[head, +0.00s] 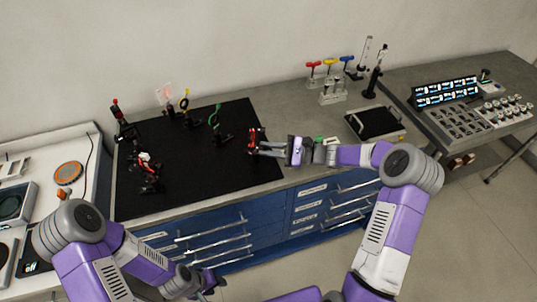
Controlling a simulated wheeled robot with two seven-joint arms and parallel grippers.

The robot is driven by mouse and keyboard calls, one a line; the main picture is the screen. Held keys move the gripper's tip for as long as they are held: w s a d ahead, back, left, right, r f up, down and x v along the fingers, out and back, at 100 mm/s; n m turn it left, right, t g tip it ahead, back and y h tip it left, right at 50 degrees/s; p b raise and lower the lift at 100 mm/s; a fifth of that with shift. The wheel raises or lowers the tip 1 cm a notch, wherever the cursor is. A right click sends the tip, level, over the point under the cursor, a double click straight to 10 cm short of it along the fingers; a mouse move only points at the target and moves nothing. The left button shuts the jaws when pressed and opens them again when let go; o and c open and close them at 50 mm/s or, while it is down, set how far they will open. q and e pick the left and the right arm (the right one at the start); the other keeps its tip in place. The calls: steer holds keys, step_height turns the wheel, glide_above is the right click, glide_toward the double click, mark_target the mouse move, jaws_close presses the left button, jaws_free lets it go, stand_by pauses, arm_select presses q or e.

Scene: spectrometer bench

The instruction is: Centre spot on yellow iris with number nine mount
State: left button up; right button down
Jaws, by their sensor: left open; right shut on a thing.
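The yellow iris (184,102) stands upright on a post near the back of the black breadboard (185,158). My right gripper (265,148) is shut on a small red and black mount (252,139) at the board's right edge. No number can be read on it. Another red and black mount (147,165) stands at the board's left front, its number also unreadable. A faint reddish patch shows on the pale card (165,94) behind the yellow iris; I cannot tell where a spot falls on the iris. My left gripper (212,283) is open and empty, low in front of the drawers.
A green ring on a post (215,119) stands between the yellow iris and my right gripper. A black red-topped device (119,115) is at the back left corner. Red, yellow and blue-handled tools (330,66) stand in a rack. A black tray (375,122) lies right. The board's front middle is clear.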

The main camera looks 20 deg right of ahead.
steer(key=shift+n+b, duration=3.4)
steer(key=shift+b, duration=0.45)
steer(key=c, duration=1.1)
jaws_free()
steer(key=shift+o, duration=0.2)
steer(key=shift+d, duration=0.1)
steer(key=v, duration=0.7)
steer(key=shift+s+d+p, duration=0.15)
steer(key=shift+s+p, duration=0.05)
steer(key=shift+p, duration=0.1)
